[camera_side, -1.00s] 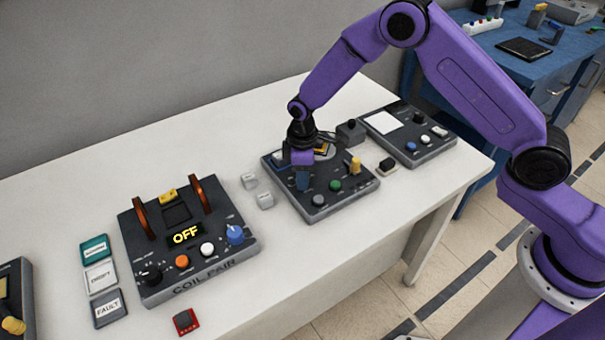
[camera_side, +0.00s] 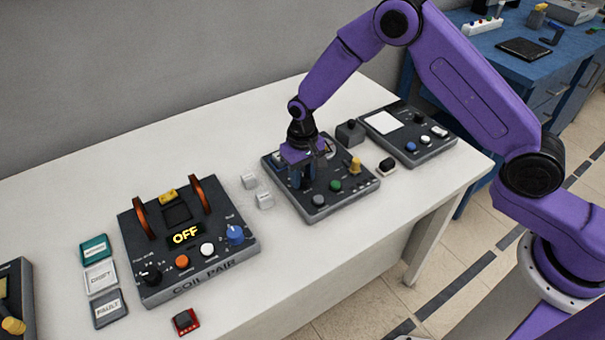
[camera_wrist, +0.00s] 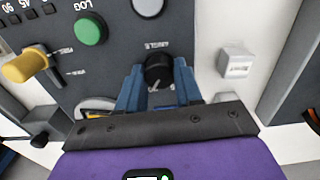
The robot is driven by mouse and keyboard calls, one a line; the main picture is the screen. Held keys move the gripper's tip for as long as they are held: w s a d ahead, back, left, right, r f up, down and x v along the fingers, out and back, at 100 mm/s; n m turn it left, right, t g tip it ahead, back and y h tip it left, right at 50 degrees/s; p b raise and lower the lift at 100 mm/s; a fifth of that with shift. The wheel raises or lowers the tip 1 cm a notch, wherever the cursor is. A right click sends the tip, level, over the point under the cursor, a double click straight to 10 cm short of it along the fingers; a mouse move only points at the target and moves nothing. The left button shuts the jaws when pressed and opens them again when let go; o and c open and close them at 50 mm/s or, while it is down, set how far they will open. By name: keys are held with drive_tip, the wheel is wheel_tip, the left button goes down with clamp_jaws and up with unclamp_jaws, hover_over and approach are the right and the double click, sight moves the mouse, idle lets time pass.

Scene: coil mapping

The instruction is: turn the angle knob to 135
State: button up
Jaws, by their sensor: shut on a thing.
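In the wrist view, a black round knob (camera_wrist: 159,68) sits on a dark panel under a label that reads like ANGLE. A pale pointer mark shows at its lower edge. The blue fingers of my gripper (camera_wrist: 158,88) stand on either side of the knob and are shut on it. In the side view, my gripper (camera_side: 301,180) reaches down onto the left part of the dark panel box (camera_side: 345,202) and hides the knob. Numbers including 90 and 45 show at the wrist view's upper left; I cannot tell the knob's reading.
The box also has a green button (camera_side: 335,186), a grey button (camera_side: 319,200) and a yellow knob (camera_side: 355,165). The coil pair box (camera_side: 218,262), reading OFF, stands further left. Another panel (camera_side: 432,152) is at the right.

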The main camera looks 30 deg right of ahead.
sight(303, 177)
drive_tip(key=m, duration=0.6)
drive_tip(key=shift+m, duration=0.3)
idle(0.4)
drive_tip(key=o, duration=1)
drive_tip(key=shift+o, duration=0.2)
wheel_tip(303, 177, up, 18)
drive_tip(key=shift+f, duration=0.25)
